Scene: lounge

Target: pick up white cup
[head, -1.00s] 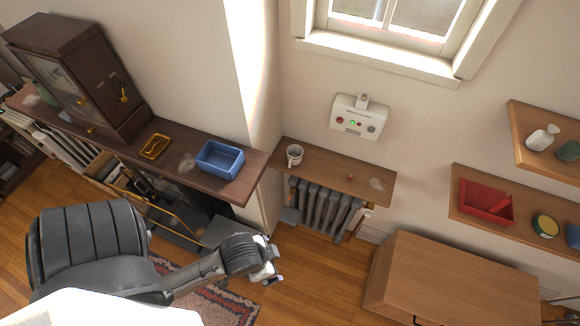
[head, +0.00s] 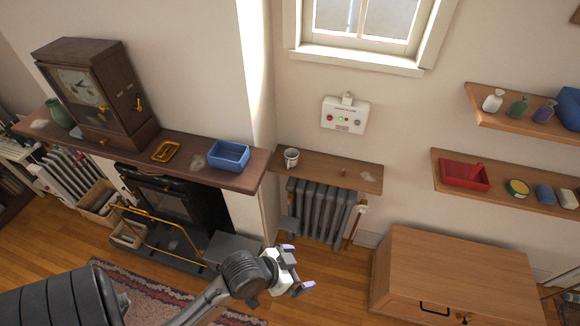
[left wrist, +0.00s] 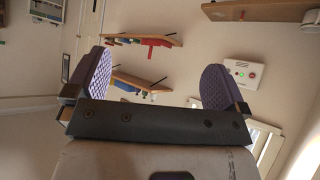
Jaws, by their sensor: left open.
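The white cup (head: 291,157) stands upright at the left end of the wooden shelf (head: 335,172) above the radiator in the head view. My left gripper (head: 299,268) is open and empty. In the head view it appears below the cup, in front of the radiator, clearly apart from the cup. In the left wrist view its two purple-padded fingers (left wrist: 158,85) are spread wide with nothing between them. The cup does not show in the left wrist view. My right gripper is not in view.
A dark mantel (head: 190,160) with a blue tray (head: 229,155) juts out left of the shelf. A radiator (head: 322,212) stands under the shelf. A wooden cabinet (head: 455,270) is at right. A white control box (head: 343,115) hangs above; it also shows in the left wrist view (left wrist: 243,74).

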